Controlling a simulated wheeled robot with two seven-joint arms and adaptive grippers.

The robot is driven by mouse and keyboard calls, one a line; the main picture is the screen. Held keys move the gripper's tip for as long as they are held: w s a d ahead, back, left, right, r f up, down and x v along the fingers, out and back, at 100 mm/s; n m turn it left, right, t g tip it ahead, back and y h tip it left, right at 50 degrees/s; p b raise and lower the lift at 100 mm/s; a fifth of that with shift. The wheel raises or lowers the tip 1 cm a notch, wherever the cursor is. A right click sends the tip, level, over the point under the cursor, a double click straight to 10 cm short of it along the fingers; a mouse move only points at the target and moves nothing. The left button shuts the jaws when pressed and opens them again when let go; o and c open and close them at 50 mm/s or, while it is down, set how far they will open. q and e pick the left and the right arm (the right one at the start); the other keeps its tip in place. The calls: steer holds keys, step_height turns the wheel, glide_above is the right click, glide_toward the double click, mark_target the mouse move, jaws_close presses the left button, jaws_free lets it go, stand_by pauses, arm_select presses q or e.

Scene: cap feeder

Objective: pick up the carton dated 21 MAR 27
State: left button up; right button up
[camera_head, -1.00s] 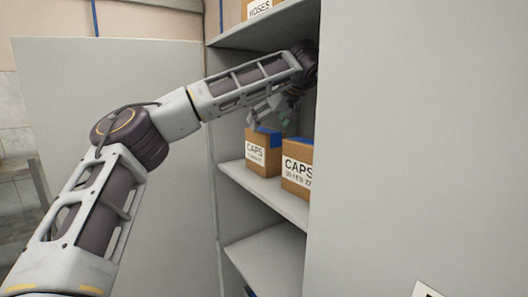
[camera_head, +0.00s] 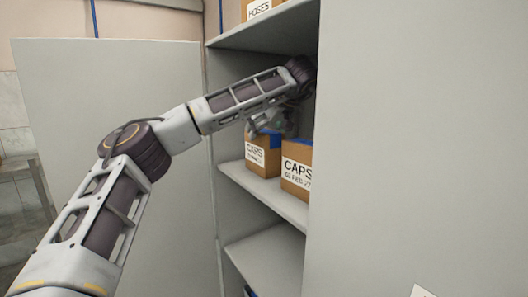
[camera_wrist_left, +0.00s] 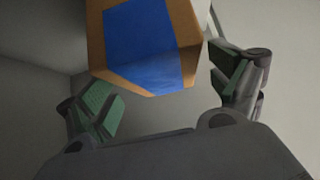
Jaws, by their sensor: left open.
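Two brown cartons labelled CAPS stand on the middle shelf. The left carton (camera_head: 262,158) has a date line too small to read. The right carton (camera_head: 297,178) shows a date ending in FEB 27, its right side cut off by the grey panel. My left gripper (camera_head: 268,125) is just above the left carton, partly hidden by my forearm. In the left wrist view my left gripper (camera_wrist_left: 163,84) is open, its green-padded fingers on either side of a carton (camera_wrist_left: 188,22) with blue tape. The fingers look clear of it. My right gripper is not in view.
The cabinet's shelf (camera_head: 262,187) holds the cartons close together. A lower shelf (camera_head: 265,252) looks mostly bare. A carton labelled HOSES (camera_head: 259,10) stands on the top shelf. A grey panel (camera_head: 420,150) closes the right side, and an open door (camera_head: 60,90) stands left.

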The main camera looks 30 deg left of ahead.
arm_select(q)
steer(key=shift+x, duration=0.95)
steer(key=c, duration=1.7)
steer(key=shift+r, duration=0.2)
steer(key=shift+c, duration=0.2)
steer(key=shift+r+b, duration=0.3)
steer(key=shift+r, duration=1.35)
steer(key=s+a+b, duration=0.1)
steer(key=s+b, duration=0.1)
steer(key=s, duration=0.6)
steer(key=s+a+b, duration=0.2)
steer(key=s, duration=0.7)
steer(key=shift+s+a, duration=0.25)
steer(key=shift+a, duration=0.05)
